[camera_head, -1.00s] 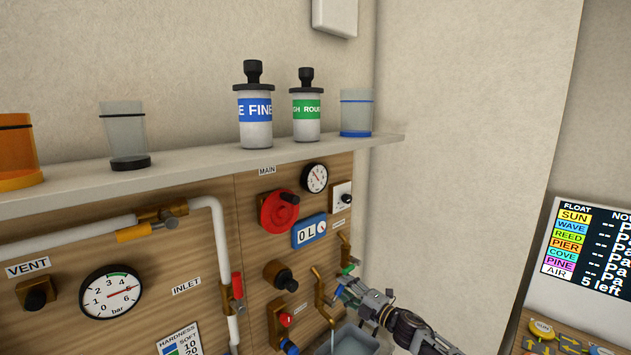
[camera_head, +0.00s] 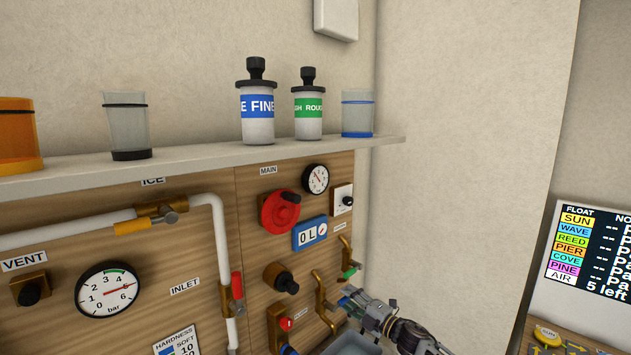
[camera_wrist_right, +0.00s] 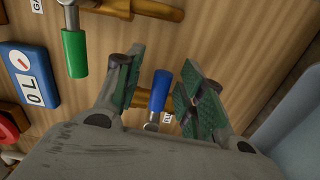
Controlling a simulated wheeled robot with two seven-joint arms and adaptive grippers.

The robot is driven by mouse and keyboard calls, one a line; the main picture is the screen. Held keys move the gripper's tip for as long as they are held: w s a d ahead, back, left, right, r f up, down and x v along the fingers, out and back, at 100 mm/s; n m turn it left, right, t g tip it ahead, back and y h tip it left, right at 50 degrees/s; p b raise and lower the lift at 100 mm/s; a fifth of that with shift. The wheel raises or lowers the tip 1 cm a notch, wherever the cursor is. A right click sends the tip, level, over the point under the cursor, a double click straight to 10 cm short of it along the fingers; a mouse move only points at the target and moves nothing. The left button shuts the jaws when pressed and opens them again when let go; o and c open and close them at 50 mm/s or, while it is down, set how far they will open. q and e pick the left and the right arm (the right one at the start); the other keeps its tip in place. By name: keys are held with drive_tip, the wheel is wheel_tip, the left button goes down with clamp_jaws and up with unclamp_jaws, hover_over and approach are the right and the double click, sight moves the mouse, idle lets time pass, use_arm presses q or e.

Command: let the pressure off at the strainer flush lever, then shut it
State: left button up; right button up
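My right gripper (camera_head: 352,300) is at the lower right of the wooden panel. In the right wrist view its two green-padded fingers (camera_wrist_right: 165,92) are spread apart. A lever with a blue handle (camera_wrist_right: 160,90) shows between them, with a visible gap to each finger. A small label beside it is partly hidden, so I cannot confirm that this is the strainer flush lever. A lever with a green handle (camera_head: 349,272) sits just above the gripper; it is also at the upper left of the wrist view (camera_wrist_right: 75,52). My left gripper is not in view.
A pressure gauge (camera_head: 107,289) marked in bar is at the left. A red wheel (camera_head: 281,212), a blue 0L meter (camera_head: 309,233) and a small gauge (camera_head: 315,179) are above the levers. A grey basin (camera_head: 350,344) lies below. A shelf (camera_head: 215,152) holds containers.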

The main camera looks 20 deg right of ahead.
drive_tip(key=p+v, duration=0.2)
drive_tip(key=v, duration=0.5)
idle(0.7)
idle(0.5)
